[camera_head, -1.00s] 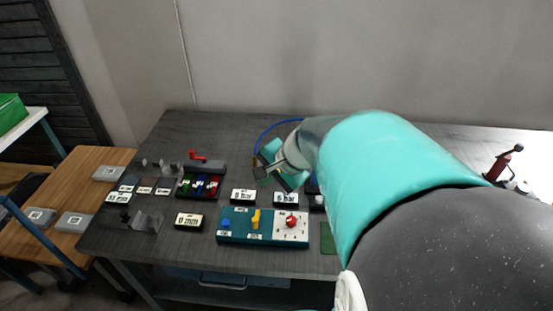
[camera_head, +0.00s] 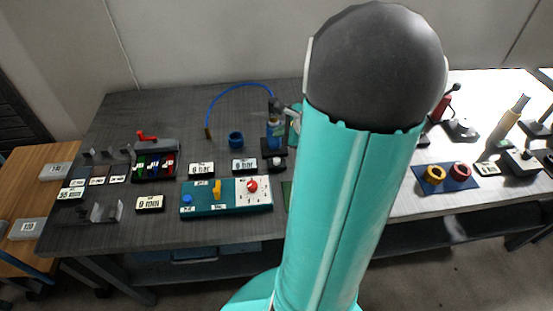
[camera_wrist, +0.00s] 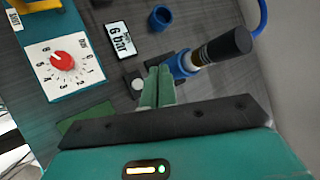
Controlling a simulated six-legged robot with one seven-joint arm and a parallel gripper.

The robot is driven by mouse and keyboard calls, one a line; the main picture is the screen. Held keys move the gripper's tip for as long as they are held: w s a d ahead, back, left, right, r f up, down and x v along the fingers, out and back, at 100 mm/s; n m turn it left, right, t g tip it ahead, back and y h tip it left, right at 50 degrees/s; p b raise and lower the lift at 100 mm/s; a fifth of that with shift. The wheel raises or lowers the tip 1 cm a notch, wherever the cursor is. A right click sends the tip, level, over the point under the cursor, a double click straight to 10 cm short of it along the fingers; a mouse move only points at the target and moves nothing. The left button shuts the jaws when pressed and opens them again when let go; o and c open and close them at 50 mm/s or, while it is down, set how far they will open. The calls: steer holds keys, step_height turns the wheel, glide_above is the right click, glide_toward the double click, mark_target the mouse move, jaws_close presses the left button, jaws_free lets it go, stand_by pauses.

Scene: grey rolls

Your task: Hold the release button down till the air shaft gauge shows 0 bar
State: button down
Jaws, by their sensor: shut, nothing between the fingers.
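A blue upright shaft with a black top (camera_head: 275,125) stands on a dark base at the back of the bench. It shows large in the wrist view (camera_wrist: 205,52). A pale round button (camera_wrist: 137,84) sits on a dark block beside its foot; I take it as the release button. It also shows in the head view (camera_head: 275,161). A display reading 6 bar (camera_wrist: 119,40) lies beside the button; it is also in the head view (camera_head: 244,166). My gripper (camera_wrist: 159,70) is shut and empty, its green fingertips near the shaft's foot, apart from the button in the picture.
A teal panel (camera_head: 225,208) with blue button, yellow lever and red knob (camera_head: 252,184) lies in front. Another bar display (camera_head: 201,170), a blue ring (camera_head: 236,139) and a blue hose (camera_head: 232,88) are nearby. Red and yellow rings lie on a blue mat (camera_head: 448,185) at right.

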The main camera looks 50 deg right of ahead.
mark_target(280, 161)
steer(key=shift+f, duration=4.25)
steer(key=shift+f, duration=0.45)
steer(key=shift+f, duration=0.5)
stand_by(2.0)
steer(key=shift+r, duration=0.95)
